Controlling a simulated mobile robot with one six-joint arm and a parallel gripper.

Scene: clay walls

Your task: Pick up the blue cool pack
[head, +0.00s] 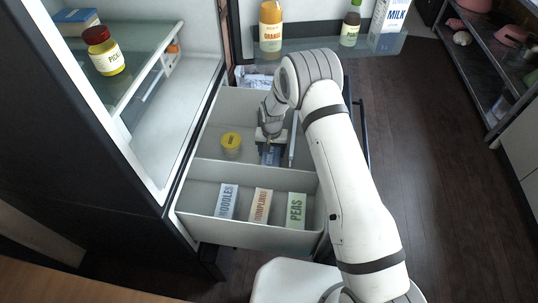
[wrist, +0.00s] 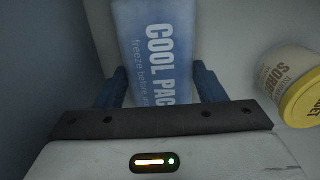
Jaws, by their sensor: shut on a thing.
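The blue cool pack (wrist: 158,40) lies between the two fingers of my gripper (wrist: 162,88) in the wrist view, with white "COOL PACK" lettering facing the camera. My gripper is shut on it, a finger at each side. In the head view the cool pack (head: 270,156) shows as a small blue patch under my gripper (head: 270,142), inside the rear compartment of the pulled-out drawer (head: 250,172). The gripper and arm hide part of it. I cannot tell whether it touches the drawer floor.
A yellow-lidded sorbet tub (head: 231,143) stands left of the gripper; it is at right in the wrist view (wrist: 295,85). Boxes of noodles (head: 227,201), dumplings (head: 260,205) and peas (head: 296,209) stand in the front compartment. The fridge door shelf (head: 335,45) holds bottles behind.

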